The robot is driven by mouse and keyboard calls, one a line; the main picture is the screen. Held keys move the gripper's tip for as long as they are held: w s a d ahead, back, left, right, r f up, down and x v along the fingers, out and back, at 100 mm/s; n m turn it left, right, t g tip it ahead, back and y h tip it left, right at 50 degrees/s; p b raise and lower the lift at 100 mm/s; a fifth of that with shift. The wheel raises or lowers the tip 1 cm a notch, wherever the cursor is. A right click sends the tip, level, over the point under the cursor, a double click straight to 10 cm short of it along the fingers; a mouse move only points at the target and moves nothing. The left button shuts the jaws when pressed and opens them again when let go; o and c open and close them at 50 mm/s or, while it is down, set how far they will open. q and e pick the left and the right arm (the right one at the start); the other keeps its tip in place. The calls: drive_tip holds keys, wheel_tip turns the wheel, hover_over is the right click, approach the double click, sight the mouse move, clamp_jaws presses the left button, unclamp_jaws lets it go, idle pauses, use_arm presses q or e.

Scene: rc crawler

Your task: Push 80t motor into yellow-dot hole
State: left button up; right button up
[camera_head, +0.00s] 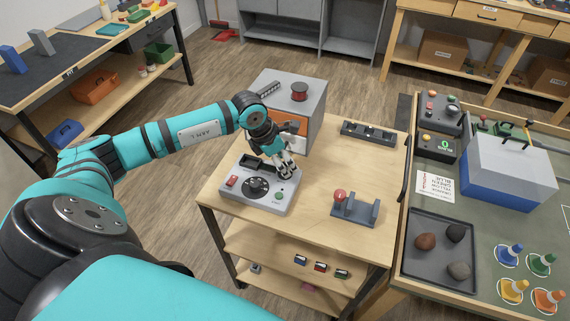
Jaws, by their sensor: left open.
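My left gripper (288,172) is open. It is low over the back right part of a light grey device (263,203) on the wooden cart. Several small motor-like parts (320,267) with coloured marks lie on the cart's lower shelf. I cannot tell which thing is the 80t motor. A dark rack (368,134) stands at the cart's back right, but its openings are too small to show a yellow dot. My right gripper is not in view.
A grey cabinet (312,112) with an orange front stands at the cart's back. A grey stand (355,208) with a red ball is at the cart's right. The right table holds a tray (413,262) of rocks, several cones and a blue-white box (507,172). The cart's middle is clear.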

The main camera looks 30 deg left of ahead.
use_arm(q)
drive_tip(key=shift+x, duration=0.75)
drive_tip(key=c, duration=1.1)
clamp_jaws()
drive_tip(key=shift+r, duration=0.25)
